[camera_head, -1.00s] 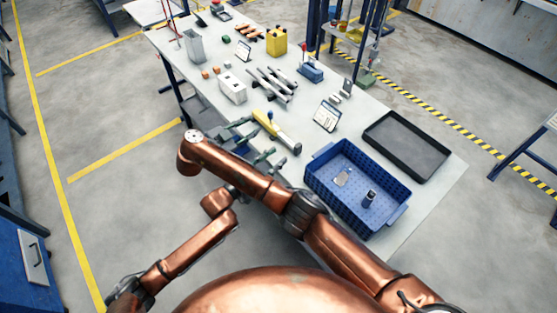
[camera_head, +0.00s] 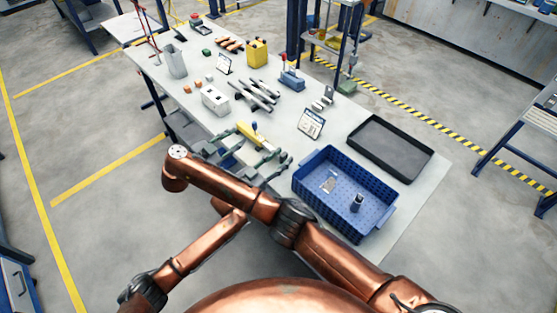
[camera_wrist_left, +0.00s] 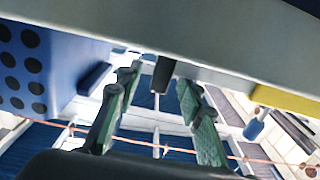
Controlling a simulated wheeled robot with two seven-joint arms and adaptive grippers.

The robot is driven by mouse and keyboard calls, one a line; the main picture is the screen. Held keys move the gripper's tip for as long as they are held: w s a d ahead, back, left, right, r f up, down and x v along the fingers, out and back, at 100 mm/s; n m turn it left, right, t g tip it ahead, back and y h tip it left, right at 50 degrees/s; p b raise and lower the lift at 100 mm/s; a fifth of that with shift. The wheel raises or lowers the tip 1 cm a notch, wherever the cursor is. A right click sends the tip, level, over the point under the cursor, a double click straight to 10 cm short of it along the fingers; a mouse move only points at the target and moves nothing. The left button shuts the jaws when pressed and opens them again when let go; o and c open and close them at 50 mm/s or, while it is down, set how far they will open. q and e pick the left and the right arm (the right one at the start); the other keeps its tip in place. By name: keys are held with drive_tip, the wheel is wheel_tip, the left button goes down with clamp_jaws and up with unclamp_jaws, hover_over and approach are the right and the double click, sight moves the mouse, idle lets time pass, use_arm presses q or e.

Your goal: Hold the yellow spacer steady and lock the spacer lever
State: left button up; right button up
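The yellow spacer (camera_head: 247,132) lies near the table's front edge in the head view; its near end is partly covered by my left gripper. My left gripper (camera_head: 275,158) is to the right of the spacer, its green fingers apart. In the left wrist view the same gripper (camera_wrist_left: 160,125) is open with nothing gripped, and a dark peg-like part (camera_wrist_left: 163,75) shows beyond the gap. A yellow part (camera_wrist_left: 288,103) shows at the right there. My right gripper (camera_head: 234,139) is just left of the spacer, its small green fingers seemingly apart. I cannot make out the lever clearly.
A blue crate (camera_head: 335,203) with two small parts stands right of the grippers. A black tray (camera_head: 392,150) lies behind it. A small tilted panel (camera_head: 311,123), a white block (camera_head: 215,99) and dark bars (camera_head: 257,94) stand behind the spacer.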

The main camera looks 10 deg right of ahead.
use_arm(q)
clamp_jaws()
idle(0.3)
idle(0.7)
